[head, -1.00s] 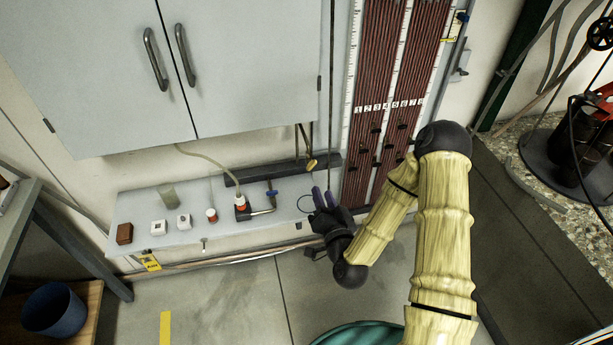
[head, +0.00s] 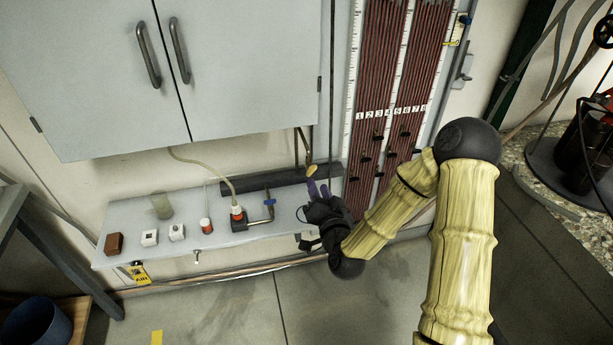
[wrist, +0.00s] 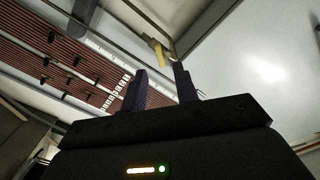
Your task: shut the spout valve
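A small yellow lever (head: 312,170) sits at the lower end of a pipe under the wall cabinet; it also shows in the wrist view (wrist: 157,50). A blue-handled valve (head: 269,197) stands on a bent metal spout on the shelf. Neither is labelled as the spout valve. My gripper (head: 318,185) is near the right end of the shelf, just below the yellow lever. In the wrist view its two purple fingers (wrist: 160,72) are apart with nothing held between them. The yellow lever is beyond the fingertips, and whether they touch is hard to tell.
The shelf (head: 230,234) holds a brown block (head: 114,243), two white boxes, a beaker and red-capped fittings. A dark bar (head: 290,180) runs along its back. The cabinet (head: 100,80) overhangs the shelf.

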